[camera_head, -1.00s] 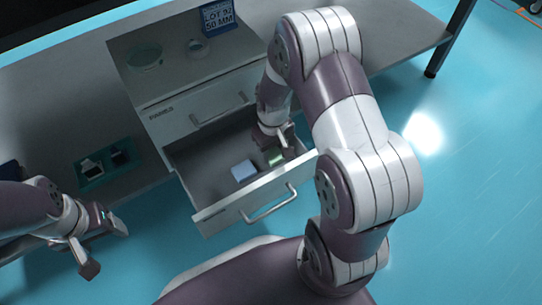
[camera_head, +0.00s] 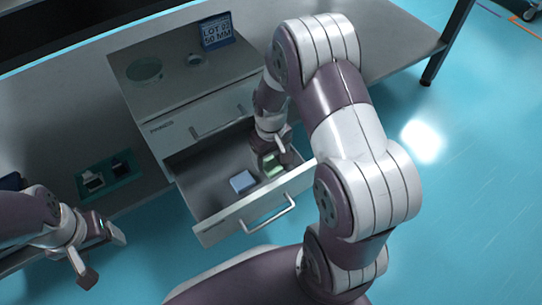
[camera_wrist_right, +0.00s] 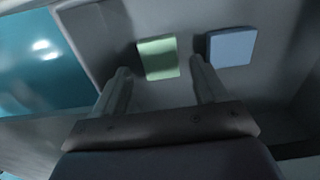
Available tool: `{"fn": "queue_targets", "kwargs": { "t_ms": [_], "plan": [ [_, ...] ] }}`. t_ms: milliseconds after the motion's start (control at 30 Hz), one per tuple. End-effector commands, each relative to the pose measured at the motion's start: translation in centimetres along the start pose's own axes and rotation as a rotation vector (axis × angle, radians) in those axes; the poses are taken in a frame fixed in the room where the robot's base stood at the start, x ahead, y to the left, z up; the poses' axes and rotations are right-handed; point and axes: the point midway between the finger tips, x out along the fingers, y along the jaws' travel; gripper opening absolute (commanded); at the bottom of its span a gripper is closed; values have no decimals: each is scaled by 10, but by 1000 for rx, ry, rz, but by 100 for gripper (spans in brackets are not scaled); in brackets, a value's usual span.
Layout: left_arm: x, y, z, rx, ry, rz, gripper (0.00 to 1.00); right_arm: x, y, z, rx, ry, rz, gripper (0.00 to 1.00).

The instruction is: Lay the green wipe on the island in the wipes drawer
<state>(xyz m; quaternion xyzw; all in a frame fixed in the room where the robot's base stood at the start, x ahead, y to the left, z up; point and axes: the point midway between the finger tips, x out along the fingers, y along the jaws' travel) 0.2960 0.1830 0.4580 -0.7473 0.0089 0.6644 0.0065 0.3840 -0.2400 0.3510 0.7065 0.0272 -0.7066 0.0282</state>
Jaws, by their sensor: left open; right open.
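The green wipe (camera_head: 272,167) lies on the floor of the open lower drawer (camera_head: 207,193). In the right wrist view the green wipe (camera_wrist_right: 158,57) lies flat just beyond the fingertips, and a blue wipe (camera_wrist_right: 231,47) lies to its right. The blue wipe (camera_head: 242,181) is left of the green one in the head view. My right gripper (camera_head: 276,157) is inside the drawer, open and empty, above and close to the green wipe; in its wrist view the fingers (camera_wrist_right: 160,75) are apart. My left gripper (camera_head: 102,257) is open and empty at the lower left, away from the drawer.
An upper drawer (camera_head: 205,125) is shut above the open one. The cabinet top (camera_head: 165,97) bears a round glass dish (camera_head: 144,69), a small ring and a blue LOT sign (camera_head: 217,32). A green tray (camera_head: 108,178) with small dark and white items sits on the table at left.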

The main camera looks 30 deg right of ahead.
Motion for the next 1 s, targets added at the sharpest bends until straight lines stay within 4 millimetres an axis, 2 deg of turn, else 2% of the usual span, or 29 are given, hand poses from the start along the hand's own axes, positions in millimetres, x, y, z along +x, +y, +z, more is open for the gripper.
{"fn": "queue_targets", "kwargs": {
  "t_ms": [33,233,333,400,467,600,733,1000],
  "plan": [
    [-20,0,-2,0,1,0,73,-23,0,0,0,1,0,73],
    [-58,0,-7,0,1,0,73,-78,0,-1,0,1,0,73],
    [-66,0,-8,0,1,0,73,-95,-2,0,0,3,1,73],
    [-67,0,-8,0,1,0,73,-112,-11,6,4,19,3,73],
    [-65,0,-8,0,0,0,73,-131,-24,18,12,40,5,73],
    [-64,0,-8,0,0,0,73,-162,-52,57,37,93,4,73],
    [-64,0,-8,0,0,0,73,-171,-63,80,53,117,0,73],
    [-64,0,-8,0,0,0,73,-172,-64,83,57,118,-1,73]
  ]
}}
